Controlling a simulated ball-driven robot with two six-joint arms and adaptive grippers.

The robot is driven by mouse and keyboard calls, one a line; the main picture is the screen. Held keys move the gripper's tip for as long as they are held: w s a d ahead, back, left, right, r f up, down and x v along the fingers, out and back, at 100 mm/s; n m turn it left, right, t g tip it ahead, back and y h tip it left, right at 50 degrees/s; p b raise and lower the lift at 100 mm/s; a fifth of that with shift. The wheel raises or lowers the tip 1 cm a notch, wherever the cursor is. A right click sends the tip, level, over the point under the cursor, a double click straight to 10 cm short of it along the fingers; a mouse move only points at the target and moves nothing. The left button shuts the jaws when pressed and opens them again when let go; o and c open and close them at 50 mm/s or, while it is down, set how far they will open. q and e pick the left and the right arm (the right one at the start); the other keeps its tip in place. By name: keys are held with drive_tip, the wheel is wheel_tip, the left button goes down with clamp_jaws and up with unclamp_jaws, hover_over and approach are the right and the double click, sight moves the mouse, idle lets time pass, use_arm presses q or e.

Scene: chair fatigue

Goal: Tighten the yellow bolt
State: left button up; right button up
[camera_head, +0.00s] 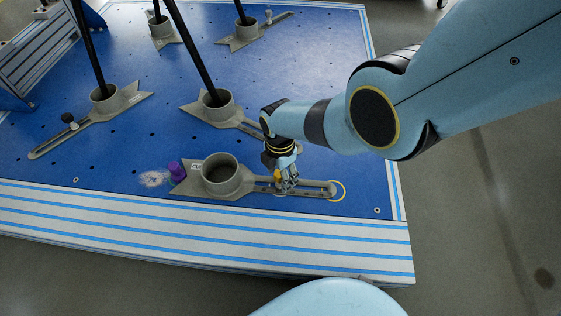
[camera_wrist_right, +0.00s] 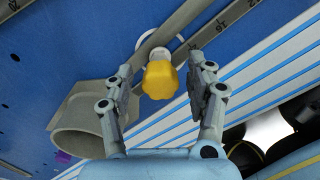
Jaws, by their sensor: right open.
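The yellow bolt (camera_wrist_right: 159,79) has a knobbed yellow head on a pale washer. It sits on the slotted arm of a grey holder (camera_wrist_right: 85,130), and its head lies between the open fingers of my right gripper (camera_wrist_right: 160,85), with gaps at both sides in the wrist view. In the head view the bolt (camera_head: 278,175) is partly hidden by my right gripper (camera_head: 289,178), which is above the holder's slotted arm, right of its round cup (camera_head: 221,178). My left gripper is in neither view.
A purple knob (camera_head: 176,171) is left of the cup. Other grey holders with black poles (camera_head: 196,50) stand farther back on the blue platform (camera_head: 140,125). The striped edge (camera_head: 200,235) runs along the front.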

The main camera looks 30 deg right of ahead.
drive_tip(key=shift+n, duration=0.6)
drive_tip(key=n, duration=0.4)
clamp_jaws()
drive_tip(key=m, duration=0.4)
drive_tip(key=m, duration=0.4)
idle(0.3)
unclamp_jaws()
